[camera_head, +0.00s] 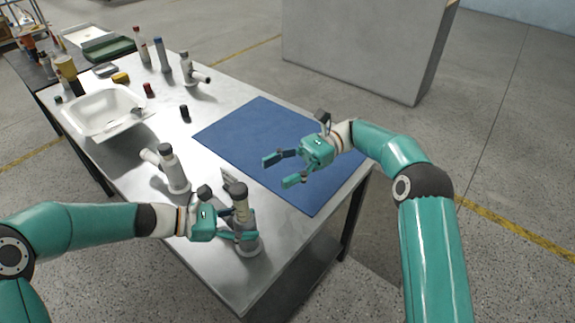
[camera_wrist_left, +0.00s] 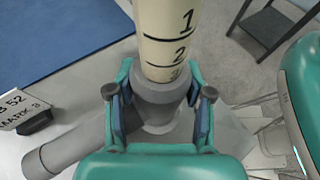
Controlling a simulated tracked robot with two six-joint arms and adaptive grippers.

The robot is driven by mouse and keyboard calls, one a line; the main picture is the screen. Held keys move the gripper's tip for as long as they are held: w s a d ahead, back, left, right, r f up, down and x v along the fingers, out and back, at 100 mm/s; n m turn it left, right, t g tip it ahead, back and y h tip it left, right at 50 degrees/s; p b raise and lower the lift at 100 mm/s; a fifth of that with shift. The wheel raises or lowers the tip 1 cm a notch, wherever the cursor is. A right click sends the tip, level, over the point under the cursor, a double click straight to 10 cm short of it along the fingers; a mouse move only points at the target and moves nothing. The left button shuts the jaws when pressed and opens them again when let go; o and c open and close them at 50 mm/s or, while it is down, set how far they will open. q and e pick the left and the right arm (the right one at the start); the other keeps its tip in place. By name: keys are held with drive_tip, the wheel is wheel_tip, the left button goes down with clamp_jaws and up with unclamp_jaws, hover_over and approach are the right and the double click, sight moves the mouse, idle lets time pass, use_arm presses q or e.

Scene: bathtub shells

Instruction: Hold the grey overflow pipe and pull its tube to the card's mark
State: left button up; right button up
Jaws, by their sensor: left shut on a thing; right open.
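The grey overflow pipe stands upright near the table's front edge, its grey base (camera_head: 250,248) showing below my left gripper (camera_head: 247,236). In the left wrist view my left gripper (camera_wrist_left: 160,105) is shut around the pipe's grey collar (camera_wrist_left: 160,92). A cream tube (camera_wrist_left: 170,30) rises from the collar, with marks 1, 2 and a partly covered 3 showing; its top is out of that view. The card (camera_wrist_left: 20,108) stands beside the pipe, its text partly cut off; it also shows in the head view (camera_head: 230,178). My right gripper (camera_head: 278,171) is open and empty above the blue mat.
The blue mat (camera_head: 235,128) lies on the grey table. Another grey pipe (camera_head: 175,172) stands left of the held one, and a third (camera_head: 188,68) stands farther back. A white basin (camera_head: 80,112), small bottles and caps stand at the far left. The mat is clear.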

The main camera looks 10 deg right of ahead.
drive_tip(key=shift+v, duration=0.9)
use_arm(q)
drive_tip(key=o, duration=1.3)
drive_tip(key=shift+o, duration=0.2)
